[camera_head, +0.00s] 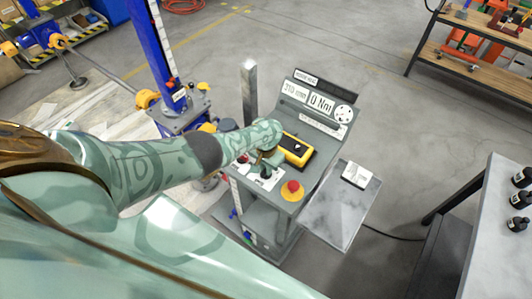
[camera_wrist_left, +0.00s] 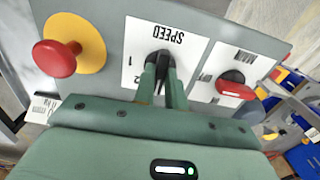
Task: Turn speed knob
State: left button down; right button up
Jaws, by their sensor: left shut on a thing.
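The black speed knob (camera_wrist_left: 158,58) is on a white plate marked SPEED (camera_wrist_left: 165,34) on the grey control panel in the left wrist view. My left gripper (camera_wrist_left: 162,72) has its two green fingers closed around the knob's sides. In the head view my left gripper (camera_head: 267,160) is over the panel of the control stand, and the arm and gripper hide much of the knob there. My right gripper is in neither view.
A red emergency button on a yellow ring (camera_wrist_left: 58,57) and a red MAIN switch (camera_wrist_left: 236,84) flank the knob. A yellow device (camera_head: 297,149) lies behind the gripper. A grey side shelf (camera_head: 340,210) and a blue screw jack (camera_head: 165,75) stand nearby.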

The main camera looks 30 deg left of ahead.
pick_arm(q)
jog(key=shift+w+r, duration=0.1)
jog(key=c, duration=1.4)
grip_release()
jog(key=shift+c, duration=0.2)
notch_tip(320, 180, up, 6)
jog(key=p, duration=0.4)
jog(key=shift+r, duration=0.2)
notch_tip(320, 180, up, 10)
jog(key=shift+f, duration=0.1)
